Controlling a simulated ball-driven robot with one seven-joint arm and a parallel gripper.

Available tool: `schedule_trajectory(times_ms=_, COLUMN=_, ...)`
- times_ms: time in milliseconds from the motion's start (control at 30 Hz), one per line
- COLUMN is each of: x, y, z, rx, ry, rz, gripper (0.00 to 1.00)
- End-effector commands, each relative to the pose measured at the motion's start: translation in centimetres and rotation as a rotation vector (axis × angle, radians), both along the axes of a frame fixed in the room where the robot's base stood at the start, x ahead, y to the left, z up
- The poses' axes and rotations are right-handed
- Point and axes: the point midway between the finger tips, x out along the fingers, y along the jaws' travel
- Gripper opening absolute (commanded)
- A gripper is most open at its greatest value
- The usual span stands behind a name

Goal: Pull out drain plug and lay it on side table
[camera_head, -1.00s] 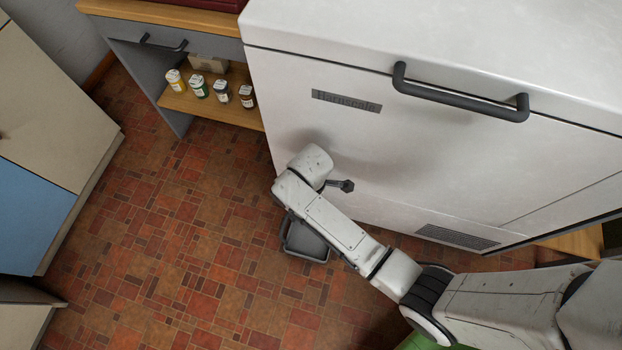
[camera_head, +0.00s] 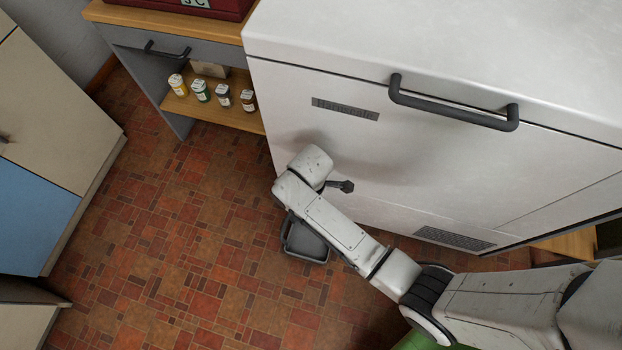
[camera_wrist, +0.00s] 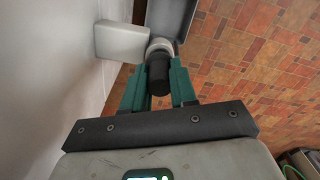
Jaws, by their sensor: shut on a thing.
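In the wrist view the green fingers of my gripper (camera_wrist: 157,90) are shut on a black cylindrical plug (camera_wrist: 157,74). The plug's far end meets a light grey round collar (camera_wrist: 160,46); I cannot tell whether it is still seated there. A pale block (camera_wrist: 122,40) sits beside the collar, close to the white wall of the large chest (camera_head: 400,170). In the head view my arm's end hides the plug and the gripper's fingers. A wood-topped side table (camera_head: 165,17) stands at the upper left.
A grey tray (camera_head: 306,243) lies on the tiled floor under my arm and shows in the wrist view (camera_wrist: 172,14). A red box (camera_head: 185,7) stands on the table, and several small jars (camera_head: 200,92) line its lower shelf. Open floor lies left.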

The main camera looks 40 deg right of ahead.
Motion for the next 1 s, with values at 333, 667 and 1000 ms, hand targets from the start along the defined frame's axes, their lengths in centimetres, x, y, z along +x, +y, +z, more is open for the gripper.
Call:
schedule_trajectory(times_ms=333, x=0.0, y=0.0, z=1.0, rx=0.0, ry=0.0, rz=0.0, gripper=0.0)
schedule_trajectory(times_ms=667, x=0.0, y=0.0, z=1.8, rx=0.0, ry=0.0, rz=0.0, gripper=0.0)
schedule_trajectory(times_ms=1000, x=0.0, y=0.0, z=2.6, rx=0.0, ry=0.0, rz=0.0, gripper=0.0)
